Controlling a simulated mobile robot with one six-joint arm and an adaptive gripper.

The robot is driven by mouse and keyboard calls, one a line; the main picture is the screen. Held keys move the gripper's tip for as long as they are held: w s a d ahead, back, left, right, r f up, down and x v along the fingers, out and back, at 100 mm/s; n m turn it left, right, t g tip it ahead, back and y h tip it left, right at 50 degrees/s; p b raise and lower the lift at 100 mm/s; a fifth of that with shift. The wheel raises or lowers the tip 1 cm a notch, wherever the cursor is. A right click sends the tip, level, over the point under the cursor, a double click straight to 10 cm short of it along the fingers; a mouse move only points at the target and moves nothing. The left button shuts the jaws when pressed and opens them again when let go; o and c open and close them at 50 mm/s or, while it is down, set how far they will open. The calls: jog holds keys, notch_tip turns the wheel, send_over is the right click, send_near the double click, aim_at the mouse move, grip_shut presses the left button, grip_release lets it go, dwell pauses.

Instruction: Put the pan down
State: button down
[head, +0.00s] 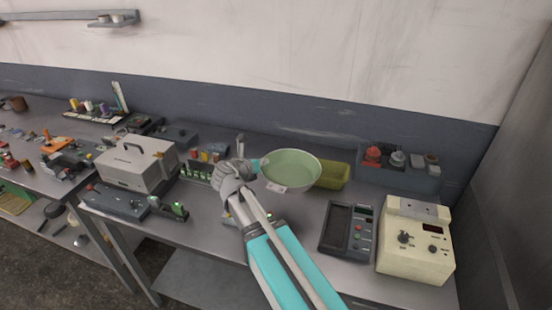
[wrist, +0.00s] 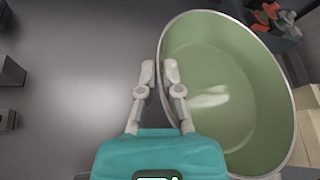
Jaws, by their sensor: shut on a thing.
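The pan (head: 292,166) is round, with a pale green inside and a light rim, over the back middle of the workbench (head: 195,233). My gripper (head: 262,166) is at its left side. In the wrist view, the two grey fingers of my gripper (wrist: 159,68) are shut on the left rim of the pan (wrist: 215,110), which looks empty. The pan's underside is hidden, and I cannot tell whether it touches the bench.
A yellow-green tray (head: 334,176) is right behind the pan. A dark keypad device (head: 346,230) and a cream instrument box (head: 415,245) stand to the right. A grey case (head: 135,163) and small green parts (head: 196,174) are to the left. Bare bench shows left of my arm.

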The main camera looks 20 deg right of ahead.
jog(key=shift+w+d, duration=0.2)
dwell(0.3)
jog(key=shift+n+t+y, duration=0.3)
jog(key=shift+n+t, duration=0.4)
jog(key=shift+w+a+r, duration=0.1)
jog(key=shift+w+a, duration=0.3)
jog(key=shift+w, duration=0.3)
jog(key=shift+w+a+f, duration=0.1)
jog(key=shift+w+a, duration=0.25)
jog(key=shift+w, duration=0.3)
jog(key=shift+w+a+r, duration=0.1)
jog(key=shift+w+a, duration=0.3)
jog(key=shift+w, duration=0.3)
jog(key=w+f+b, duration=0.2)
jog(key=w, duration=0.2)
jog(key=w+d+f+b, duration=0.1)
jog(key=w+f+b, duration=0.2)
jog(key=w, duration=0.1)
jog(key=w+f+b, duration=0.3)
jog(key=shift+w+d, duration=0.25)
jog(key=shift+w, duration=0.15)
jog(key=shift+w+d+f+b, duration=0.1)
jog(key=shift+w+f+b, duration=0.45)
jog(key=shift+b, duration=0.1)
